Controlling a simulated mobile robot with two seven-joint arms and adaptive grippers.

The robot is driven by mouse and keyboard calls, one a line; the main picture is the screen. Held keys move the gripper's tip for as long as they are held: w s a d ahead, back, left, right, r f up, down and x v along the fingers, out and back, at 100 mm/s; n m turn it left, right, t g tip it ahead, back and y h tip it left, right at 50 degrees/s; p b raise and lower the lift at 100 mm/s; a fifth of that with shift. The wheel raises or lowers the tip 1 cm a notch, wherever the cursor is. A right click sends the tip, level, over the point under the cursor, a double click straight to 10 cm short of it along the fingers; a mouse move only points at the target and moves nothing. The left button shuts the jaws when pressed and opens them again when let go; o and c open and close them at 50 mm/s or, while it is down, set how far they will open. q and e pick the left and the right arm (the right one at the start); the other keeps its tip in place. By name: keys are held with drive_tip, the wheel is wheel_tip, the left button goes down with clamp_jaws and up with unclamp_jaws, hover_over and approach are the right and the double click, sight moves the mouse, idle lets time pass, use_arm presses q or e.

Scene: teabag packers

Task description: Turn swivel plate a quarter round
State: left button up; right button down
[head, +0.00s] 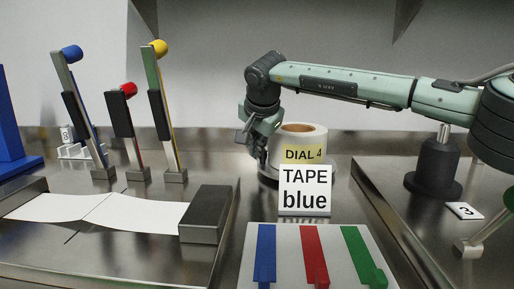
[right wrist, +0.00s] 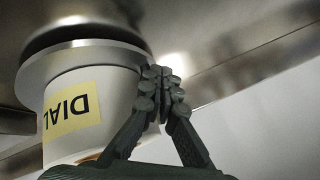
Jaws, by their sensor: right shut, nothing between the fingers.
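The swivel plate (head: 266,172) is a round metal disc under a white roll-like drum (head: 303,131). The drum carries a yellow label reading "DIAL 4". In the right wrist view, the picture is upside down and the plate (right wrist: 75,59) shows its pale rim, with the drum (right wrist: 105,82) on it. My right gripper (head: 262,158) is at the left side of the drum, pointing down. In the right wrist view its fingertips (right wrist: 160,80) are together with nothing between them, close beside the plate's rim; I cannot tell whether they touch it. My left gripper is not in view.
A "TAPE blue" card (head: 304,192) stands in front of the plate. A white board (head: 290,268) with blue, red and green strips lies nearer. Blue, red and yellow-topped levers (head: 122,110) stand left. A dark post (head: 436,165) stands right, near a "3" tag (head: 464,211).

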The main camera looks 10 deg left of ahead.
drive_tip(key=shift+w+a+m+h, duration=0.3)
drive_tip(key=shift+w+m, duration=0.05)
drive_tip(key=shift+m, duration=0.05)
drive_tip(key=shift+w, duration=0.2)
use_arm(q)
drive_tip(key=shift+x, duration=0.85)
use_arm(e)
drive_tip(key=shift+m, duration=0.3)
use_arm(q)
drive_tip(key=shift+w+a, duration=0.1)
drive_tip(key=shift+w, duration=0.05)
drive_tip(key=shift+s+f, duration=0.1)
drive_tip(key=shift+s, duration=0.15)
